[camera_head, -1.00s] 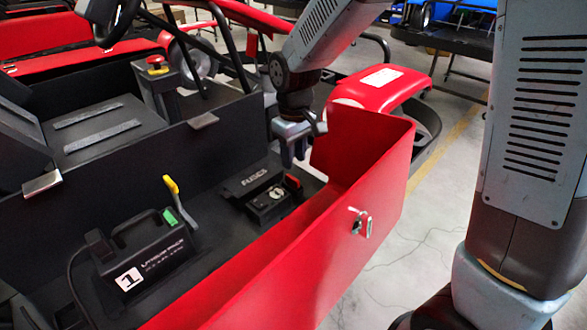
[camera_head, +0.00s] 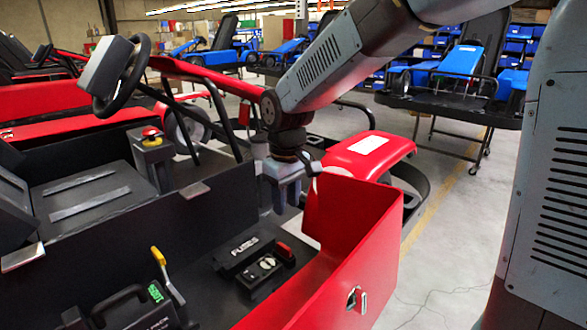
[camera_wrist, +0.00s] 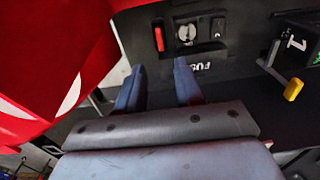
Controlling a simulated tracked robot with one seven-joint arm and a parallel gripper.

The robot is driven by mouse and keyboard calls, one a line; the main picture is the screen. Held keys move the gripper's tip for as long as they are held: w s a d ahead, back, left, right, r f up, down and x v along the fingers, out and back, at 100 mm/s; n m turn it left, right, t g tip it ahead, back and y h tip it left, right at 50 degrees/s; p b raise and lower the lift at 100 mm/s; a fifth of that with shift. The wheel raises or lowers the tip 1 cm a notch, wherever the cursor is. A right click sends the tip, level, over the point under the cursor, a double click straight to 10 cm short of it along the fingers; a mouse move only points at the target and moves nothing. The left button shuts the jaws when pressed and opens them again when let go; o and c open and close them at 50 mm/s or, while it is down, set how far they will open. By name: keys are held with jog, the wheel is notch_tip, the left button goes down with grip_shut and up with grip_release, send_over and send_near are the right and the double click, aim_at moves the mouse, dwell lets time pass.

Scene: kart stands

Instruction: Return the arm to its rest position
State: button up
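My gripper (camera_head: 286,200) hangs from my arm above the kart's open black compartment, beside its red side panel (camera_head: 350,245). Its two fingers point down and stand apart with nothing between them. In the wrist view my gripper (camera_wrist: 158,72) also shows open and empty. The black fuse panel (camera_head: 262,268) with a red switch lies on the compartment floor below, clear of the fingers. It also shows in the wrist view (camera_wrist: 208,50).
A black battery unit (camera_head: 125,308) with a yellow-handled lever (camera_head: 160,260) stands at the lower left. A red fender (camera_head: 365,150) lies just right of my gripper. The steering wheel (camera_head: 130,70) rises at the upper left. Blue karts on stands (camera_head: 445,70) are farther back.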

jog(key=s+d+r+m+t, duration=0.1)
jog(key=s+d+r+m, duration=0.1)
jog(key=d, duration=0.4)
jog(key=s+d+r+m+t, duration=0.1)
jog(key=s+d+r+m, duration=0.1)
jog(key=s+d+r, duration=0.3)
jog(key=s+d+r+m+t, duration=0.1)
jog(key=s+d+r, duration=0.3)
jog(key=d, duration=0.5)
jog(key=shift+r+m+t+y, duration=0.3)
jog(key=shift+r+m+t, duration=0.1)
jog(key=shift+r+t, duration=0.3)
jog(key=s+d+f+m+t, duration=0.1)
jog(key=s+d+m, duration=0.2)
jog(key=d, duration=0.3)
jog(key=shift+d+f+m+h, duration=0.2)
jog(key=shift+d+m+h, duration=0.2)
